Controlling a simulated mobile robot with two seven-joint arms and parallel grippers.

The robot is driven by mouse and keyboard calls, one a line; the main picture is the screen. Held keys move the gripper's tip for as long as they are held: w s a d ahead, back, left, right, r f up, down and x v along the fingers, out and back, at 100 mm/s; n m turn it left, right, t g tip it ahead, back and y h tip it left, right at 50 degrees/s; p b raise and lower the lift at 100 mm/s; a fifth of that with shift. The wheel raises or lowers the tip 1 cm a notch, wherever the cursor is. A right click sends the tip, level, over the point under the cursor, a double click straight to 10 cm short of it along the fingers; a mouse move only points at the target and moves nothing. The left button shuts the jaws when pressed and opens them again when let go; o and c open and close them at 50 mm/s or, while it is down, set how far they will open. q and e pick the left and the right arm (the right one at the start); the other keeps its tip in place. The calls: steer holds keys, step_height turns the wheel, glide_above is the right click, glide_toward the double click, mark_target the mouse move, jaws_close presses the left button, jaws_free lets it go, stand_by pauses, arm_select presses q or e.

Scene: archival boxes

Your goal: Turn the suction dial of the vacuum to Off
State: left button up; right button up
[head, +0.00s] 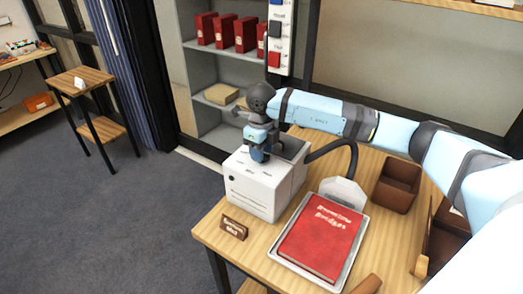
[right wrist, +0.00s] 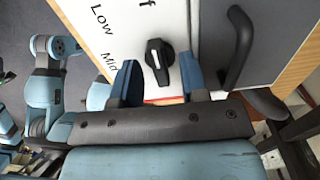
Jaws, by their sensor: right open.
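The vacuum (head: 250,190) is a white box with a grey part on top, standing at the table's far left corner. My right gripper (head: 258,153) points down over its top. In the right wrist view the suction dial (right wrist: 159,56) is a black knob with a white mark on a white panel. The words Low and Mid and a letter f are printed around it. My right gripper's two blue fingers (right wrist: 160,64) are open, one on each side of the dial in the picture. I cannot tell whether they touch it. My left gripper is not in view.
A red book (head: 320,236) lies in a pale tray (head: 283,262) in front of the vacuum. A small wooden sign (head: 235,228) stands near the table's left edge. A brown bin (head: 397,186) is to the right. A black handle (right wrist: 238,45) rises beside the dial.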

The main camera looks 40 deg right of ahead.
step_height(320, 180, up, 14)
steer(key=shift+f+b, duration=0.2)
steer(key=shift+b, duration=0.1)
stand_by(0.5)
